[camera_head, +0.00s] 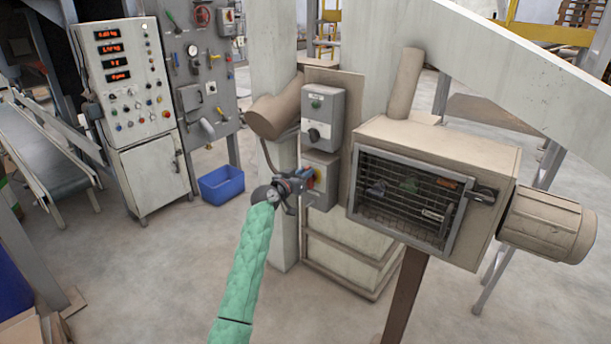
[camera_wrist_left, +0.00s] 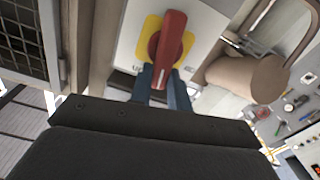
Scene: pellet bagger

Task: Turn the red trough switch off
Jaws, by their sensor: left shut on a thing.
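The red trough switch (camera_wrist_left: 170,48) is a red rotary handle on a yellow plate, on the face of a grey box. In the wrist view the handle runs nearly up and down, leaning slightly. My left gripper (camera_wrist_left: 166,84) has its two blue fingers on either side of the handle's near end and is shut on it. In the head view my green-sleeved left arm reaches to the lower grey box (camera_head: 322,160), and the left gripper (camera_head: 304,181) covers most of the switch. My right gripper is out of view.
An upper grey box (camera_head: 323,117) with a green button and black knob sits just above. A caged housing (camera_head: 440,150) with a motor stands to the right. A control cabinet (camera_head: 128,75) and a blue bin (camera_head: 222,184) stand left. The floor around is open.

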